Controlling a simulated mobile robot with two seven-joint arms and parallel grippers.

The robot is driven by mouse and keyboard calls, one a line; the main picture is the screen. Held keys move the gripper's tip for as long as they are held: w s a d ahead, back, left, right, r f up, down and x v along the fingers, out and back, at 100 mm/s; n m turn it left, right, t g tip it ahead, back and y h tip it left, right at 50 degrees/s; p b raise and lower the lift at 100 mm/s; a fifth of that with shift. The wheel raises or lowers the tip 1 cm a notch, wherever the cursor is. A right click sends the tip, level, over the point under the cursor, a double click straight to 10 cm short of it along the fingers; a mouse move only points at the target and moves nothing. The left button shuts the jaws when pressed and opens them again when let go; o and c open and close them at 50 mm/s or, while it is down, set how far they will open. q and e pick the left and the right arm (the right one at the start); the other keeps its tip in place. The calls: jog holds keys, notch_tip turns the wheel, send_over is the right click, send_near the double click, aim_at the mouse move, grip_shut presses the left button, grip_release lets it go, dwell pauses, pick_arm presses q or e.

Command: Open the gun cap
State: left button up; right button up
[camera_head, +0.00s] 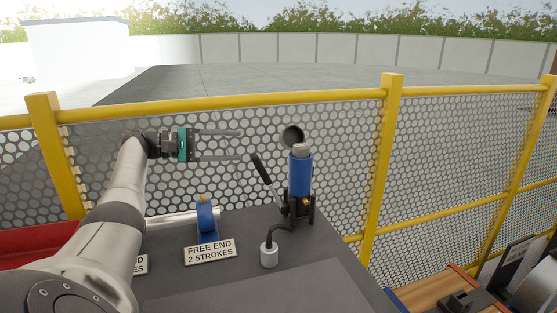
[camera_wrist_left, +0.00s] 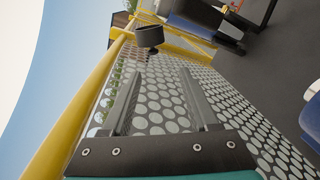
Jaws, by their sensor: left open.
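The gun (camera_head: 300,175) stands upright on the dark table, with a blue barrel, a silver top and a black base with a slanted black lever. A dark, round, cup-like part (camera_head: 292,135), which looks like the cap, shows at the upper left of its top. I cannot tell how it is attached. In the left wrist view the dark cup (camera_wrist_left: 149,36) is beyond the fingertips. My left gripper (camera_head: 240,145) is open and empty, left of the gun, its fingers pointing right towards the cup and apart from it. The left wrist view also shows the gripper (camera_wrist_left: 161,73). My right gripper is out of view.
A perforated fence with yellow rails (camera_head: 230,108) stands behind the table (camera_head: 270,290). A blue fitting (camera_head: 206,216) and a "FREE END 2 STROKES" sign (camera_head: 209,251) are below my left gripper. A grey cylinder (camera_head: 268,254) is joined to the gun by a black hose.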

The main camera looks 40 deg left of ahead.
aim_at(290, 139)
pick_arm(q)
jog(key=w+d+n+t+b, duration=0.1)
jog(key=w+d, duration=0.4)
jog(key=w, duration=0.7)
jog(key=shift+f+t+b, duration=0.3)
jog(key=shift+f+b, duration=0.05)
jog(key=shift+b, duration=0.5)
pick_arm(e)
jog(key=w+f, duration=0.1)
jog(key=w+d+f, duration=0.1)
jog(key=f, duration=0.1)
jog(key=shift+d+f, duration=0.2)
pick_arm(q)
jog(key=shift+d, duration=0.1)
jog(key=shift+c, duration=0.2)
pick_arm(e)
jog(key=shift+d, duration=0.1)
pick_arm(q)
grip_shut()
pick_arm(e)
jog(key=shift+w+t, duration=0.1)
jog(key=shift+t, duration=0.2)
